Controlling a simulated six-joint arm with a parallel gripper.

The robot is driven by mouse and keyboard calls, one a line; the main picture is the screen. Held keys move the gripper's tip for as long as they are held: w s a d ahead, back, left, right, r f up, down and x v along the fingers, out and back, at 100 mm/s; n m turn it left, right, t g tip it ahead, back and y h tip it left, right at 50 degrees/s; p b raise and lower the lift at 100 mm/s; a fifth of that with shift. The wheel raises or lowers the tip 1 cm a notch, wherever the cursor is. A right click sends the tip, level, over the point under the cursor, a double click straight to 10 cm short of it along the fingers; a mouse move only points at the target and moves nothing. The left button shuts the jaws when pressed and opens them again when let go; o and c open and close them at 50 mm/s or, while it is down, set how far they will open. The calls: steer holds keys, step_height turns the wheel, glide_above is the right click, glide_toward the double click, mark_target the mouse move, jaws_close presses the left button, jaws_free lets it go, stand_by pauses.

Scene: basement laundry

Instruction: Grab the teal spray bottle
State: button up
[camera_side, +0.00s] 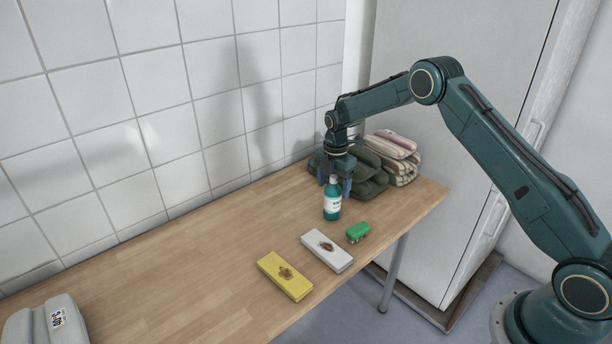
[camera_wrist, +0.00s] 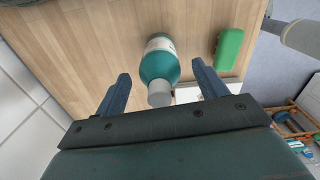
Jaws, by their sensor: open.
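The teal spray bottle (camera_side: 332,203) stands upright on the wooden table, with a white label and a pale cap. In the wrist view the bottle (camera_wrist: 160,66) lies between the two blue fingers, its cap toward the palm. My gripper (camera_side: 336,184) is open at the bottle's top and points downward. In the wrist view my gripper (camera_wrist: 160,88) has one finger on each side of the bottle, with a gap visible on both sides. The fingers do not appear to touch it.
A green brush (camera_side: 358,232) lies just right of the bottle. A white box (camera_side: 327,251) and a yellow box (camera_side: 285,276) lie nearer the front edge. Folded dark green cloths (camera_side: 369,183) and striped towels (camera_side: 393,150) are behind. The table's left half (camera_side: 170,260) is mostly clear.

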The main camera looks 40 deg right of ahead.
jaws_close()
stand_by(0.3)
steer(key=shift+r, duration=0.25)
step_height(320, 180, up, 20)
steer(key=shift+f, duration=0.2)
stand_by(0.4)
stand_by(0.4)
